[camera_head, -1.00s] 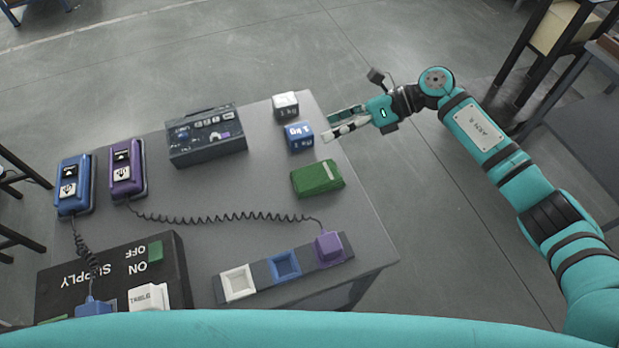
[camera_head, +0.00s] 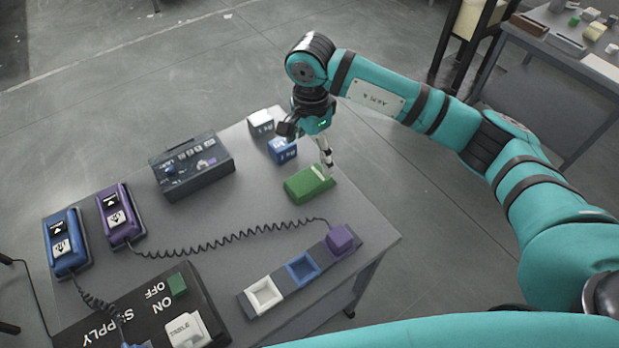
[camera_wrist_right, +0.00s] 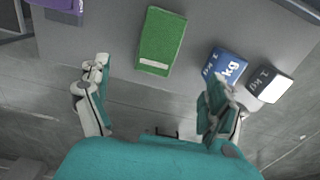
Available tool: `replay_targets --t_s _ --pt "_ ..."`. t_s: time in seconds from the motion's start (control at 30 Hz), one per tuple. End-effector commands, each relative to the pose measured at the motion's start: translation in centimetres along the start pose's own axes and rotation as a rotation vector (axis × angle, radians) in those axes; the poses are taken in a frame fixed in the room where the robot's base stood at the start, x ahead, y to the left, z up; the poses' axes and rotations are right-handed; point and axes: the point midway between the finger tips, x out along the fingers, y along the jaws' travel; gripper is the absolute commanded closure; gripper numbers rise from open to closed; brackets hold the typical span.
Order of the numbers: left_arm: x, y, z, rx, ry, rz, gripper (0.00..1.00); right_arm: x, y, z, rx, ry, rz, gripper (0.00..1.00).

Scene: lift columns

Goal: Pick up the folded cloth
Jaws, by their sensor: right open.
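The folded cloth is a green flat block-like bundle (camera_head: 309,184) with a pale strip, lying on the right part of the grey table. It also shows in the right wrist view (camera_wrist_right: 161,42), top centre. My right gripper (camera_head: 327,166) points down close above the cloth's far right end in the head view. In the right wrist view its two fingers (camera_wrist_right: 152,82) are spread wide and empty, with the cloth ahead between their lines. I cannot tell from the head view whether a finger touches the cloth. My left gripper does not show.
A blue weight (camera_head: 282,151) and a white weight (camera_head: 261,123) stand beside the cloth. A dark box (camera_head: 193,168), a socket strip (camera_head: 285,288) with a purple plug (camera_head: 341,238), a coiled cable (camera_head: 230,238) and a black supply panel (camera_head: 140,305) occupy the grey table (camera_head: 365,228).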

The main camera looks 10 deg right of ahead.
Motion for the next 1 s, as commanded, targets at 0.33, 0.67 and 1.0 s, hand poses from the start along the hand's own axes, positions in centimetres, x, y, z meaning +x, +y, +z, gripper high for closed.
replay_targets --t_s 0.33,0.67,1.0 --pt "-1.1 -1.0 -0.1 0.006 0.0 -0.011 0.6 4.3 0.0 0.1 0.0 -0.003 0.0 0.08" --pt "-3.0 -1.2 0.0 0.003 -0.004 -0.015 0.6 8.4 0.6 0.4 0.001 -0.006 0.002 0.08" --pt "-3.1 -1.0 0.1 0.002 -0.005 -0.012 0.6 9.6 0.5 0.3 0.0 -0.004 -0.001 0.08"
